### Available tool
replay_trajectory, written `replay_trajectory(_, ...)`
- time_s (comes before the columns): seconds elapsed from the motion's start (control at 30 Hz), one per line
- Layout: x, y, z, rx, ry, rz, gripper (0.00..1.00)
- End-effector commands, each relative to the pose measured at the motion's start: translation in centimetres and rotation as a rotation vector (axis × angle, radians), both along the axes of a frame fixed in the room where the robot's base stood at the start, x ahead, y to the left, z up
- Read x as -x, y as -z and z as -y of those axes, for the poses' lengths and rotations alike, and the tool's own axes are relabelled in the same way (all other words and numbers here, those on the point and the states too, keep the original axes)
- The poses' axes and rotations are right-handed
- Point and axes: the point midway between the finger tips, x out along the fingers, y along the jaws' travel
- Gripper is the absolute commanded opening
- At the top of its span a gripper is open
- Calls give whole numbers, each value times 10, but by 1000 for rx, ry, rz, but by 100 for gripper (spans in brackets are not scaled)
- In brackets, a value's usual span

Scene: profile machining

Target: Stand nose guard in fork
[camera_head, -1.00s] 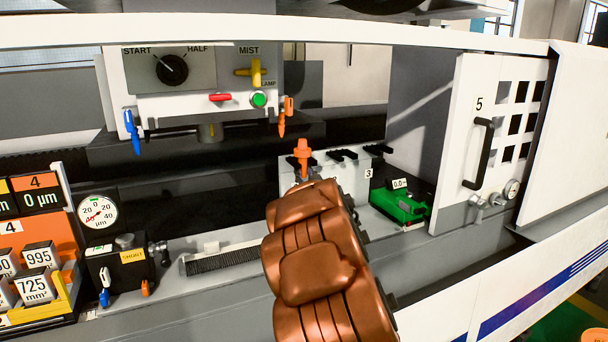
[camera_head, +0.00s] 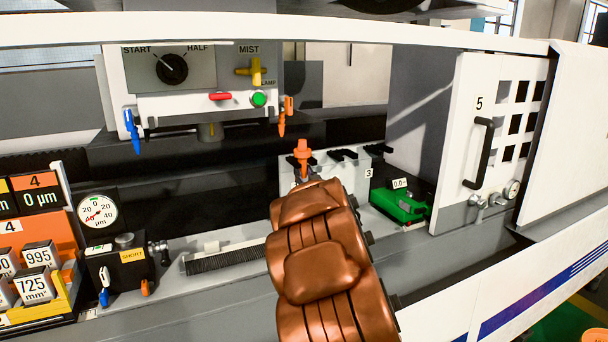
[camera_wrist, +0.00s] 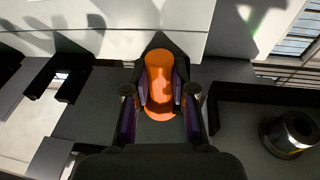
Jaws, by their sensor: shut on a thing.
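The orange nose guard (camera_head: 303,152) stands upright above the end of my arm in the head view, in front of a white panel. In the wrist view, my gripper (camera_wrist: 160,95) is shut on the orange nose guard (camera_wrist: 159,70), with a finger on each side of it. Black forks (camera_head: 342,155) stick out from the top of the white panel marked 3, right of the guard. Black prongs (camera_wrist: 75,80) also show left of my gripper in the wrist view.
A green block-like device (camera_head: 400,205) sits right of the panel. A white door (camera_head: 490,140) marked 5 stands farther right. Blue and orange nozzles (camera_head: 282,118) hang above. A dark round part (camera_wrist: 290,134) lies right in the wrist view.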

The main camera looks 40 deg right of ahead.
Motion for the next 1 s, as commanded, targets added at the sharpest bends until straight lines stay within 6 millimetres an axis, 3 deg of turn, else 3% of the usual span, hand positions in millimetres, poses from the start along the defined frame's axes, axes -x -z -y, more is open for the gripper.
replay_trajectory(0.67, 0, 10, 0, 0, 0, 1, 0)
replay_trajectory(0.7, 0, 10, 0, 0, 0, 1, 28)
replay_trajectory(0.93, 0, 10, 0, 0, 0, 0, 52)
replay_trajectory(1.0, 0, 10, 0, 0, 0, 0, 54)
